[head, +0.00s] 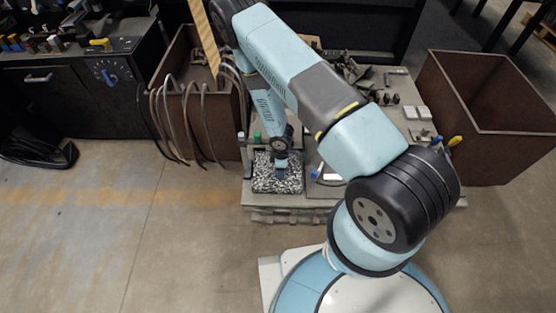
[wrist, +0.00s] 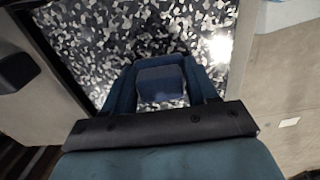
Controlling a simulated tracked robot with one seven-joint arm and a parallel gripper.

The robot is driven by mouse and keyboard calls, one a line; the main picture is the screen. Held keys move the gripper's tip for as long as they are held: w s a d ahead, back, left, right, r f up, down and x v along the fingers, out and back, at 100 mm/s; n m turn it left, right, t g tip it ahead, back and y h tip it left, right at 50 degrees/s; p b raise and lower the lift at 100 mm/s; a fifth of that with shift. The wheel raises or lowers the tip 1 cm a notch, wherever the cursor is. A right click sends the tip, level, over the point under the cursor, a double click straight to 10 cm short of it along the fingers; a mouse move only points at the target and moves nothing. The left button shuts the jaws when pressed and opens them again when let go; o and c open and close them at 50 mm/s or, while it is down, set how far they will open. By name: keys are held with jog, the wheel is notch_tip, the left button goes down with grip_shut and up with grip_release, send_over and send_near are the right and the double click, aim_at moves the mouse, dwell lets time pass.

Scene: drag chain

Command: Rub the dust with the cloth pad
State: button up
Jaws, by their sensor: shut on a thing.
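My gripper (head: 281,172) points down over the near left corner of the workbench in the head view. In the wrist view its two dark blue fingers (wrist: 163,75) are shut on a small blue cloth pad (wrist: 161,86) between them. The dust (head: 263,184) is a black and white speckled patch under my gripper, and it fills the upper part of the wrist view (wrist: 90,40). The pad is over the dust, at or close to its surface; I cannot tell whether they touch. In the head view my gripper hides the pad.
The workbench (head: 317,190) holds tools and small parts to the right and behind. An open brown bin (head: 487,130) stands at right. Another bin (head: 215,125) with hanging hoses is at left. A dark cabinet (head: 70,90) stands at far left.

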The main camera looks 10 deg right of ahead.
jog(key=shift+w+a+r, duration=0.1)
jog(key=shift+a, duration=0.55)
notch_tip(320, 180, up, 5)
jog(key=shift+f, duration=0.2)
jog(key=shift+d+r, duration=0.1)
jog(key=shift+r, duration=1.65)
